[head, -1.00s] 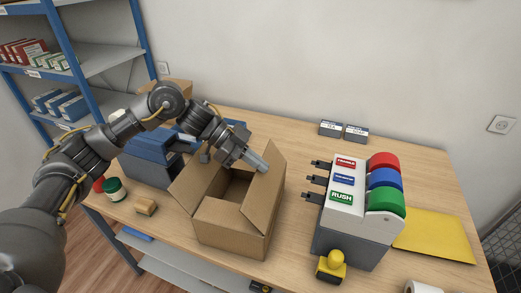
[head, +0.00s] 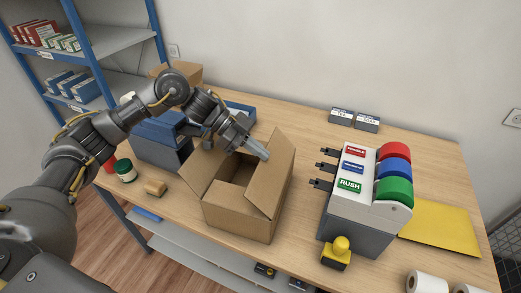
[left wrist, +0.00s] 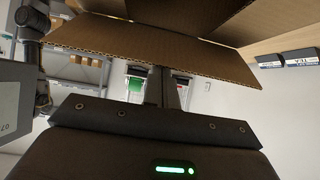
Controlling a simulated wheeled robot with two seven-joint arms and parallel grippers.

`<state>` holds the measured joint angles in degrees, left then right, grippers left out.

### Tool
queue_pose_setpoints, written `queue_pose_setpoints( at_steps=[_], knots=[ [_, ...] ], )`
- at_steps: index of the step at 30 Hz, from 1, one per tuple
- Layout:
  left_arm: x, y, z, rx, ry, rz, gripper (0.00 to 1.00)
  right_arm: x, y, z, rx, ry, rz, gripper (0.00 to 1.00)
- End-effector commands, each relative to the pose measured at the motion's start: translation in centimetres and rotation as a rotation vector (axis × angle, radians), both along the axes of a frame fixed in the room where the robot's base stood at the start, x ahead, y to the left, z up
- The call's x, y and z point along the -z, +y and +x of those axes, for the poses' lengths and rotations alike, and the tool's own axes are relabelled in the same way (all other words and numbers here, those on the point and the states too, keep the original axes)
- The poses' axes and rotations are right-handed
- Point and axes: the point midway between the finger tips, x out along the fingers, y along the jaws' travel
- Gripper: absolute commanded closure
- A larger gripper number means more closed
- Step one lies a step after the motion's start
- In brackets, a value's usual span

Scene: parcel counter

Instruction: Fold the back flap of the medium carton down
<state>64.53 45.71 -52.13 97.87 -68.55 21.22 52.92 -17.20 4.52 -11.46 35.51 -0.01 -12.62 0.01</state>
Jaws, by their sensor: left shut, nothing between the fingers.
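The medium carton (head: 236,217) is an open brown cardboard box on the table. Its left flap (head: 205,172) and right flap (head: 280,165) stand up and lean outward. My left gripper (head: 262,154) is shut and empty, above the back part of the carton's opening, beside the right flap. My left arm partly hides the carton's back side, and I cannot make out the back flap clearly there. In the left wrist view a cardboard flap (left wrist: 150,45) crosses in front of the finger ends and hides them; I cannot tell whether they touch it. My right gripper is out of view.
A label dispenser (head: 352,205) with red, blue and green rolls stands to the right.

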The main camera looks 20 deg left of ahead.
Motion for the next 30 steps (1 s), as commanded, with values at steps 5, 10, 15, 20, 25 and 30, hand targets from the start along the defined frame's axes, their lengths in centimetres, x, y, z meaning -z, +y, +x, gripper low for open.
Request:
queue_pose_setpoints(
  at_steps=[5,10,15,20,25,30],
  knots=[
    [-0.5,0.0,0.0,0.0,0.0,0.0,1.0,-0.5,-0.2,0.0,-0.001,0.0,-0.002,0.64],
    [-1.3,0.0,0.0,0.0,0.0,0.0,1.0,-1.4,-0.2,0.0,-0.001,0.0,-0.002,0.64],
    [-1.7,0.0,0.0,0.001,0.001,0.0,1.0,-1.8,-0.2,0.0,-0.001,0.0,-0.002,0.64],
    [-1.8,-0.1,0.0,0.001,0.001,0.0,1.0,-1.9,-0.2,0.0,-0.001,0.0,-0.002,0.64],
    [-3.2,-1.1,0.0,0.003,-0.001,-0.001,1.0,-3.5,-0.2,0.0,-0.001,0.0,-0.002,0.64],
    [-5.4,-3.0,0.0,0.003,-0.001,-0.001,1.0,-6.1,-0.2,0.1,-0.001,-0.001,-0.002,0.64]
  ],
)
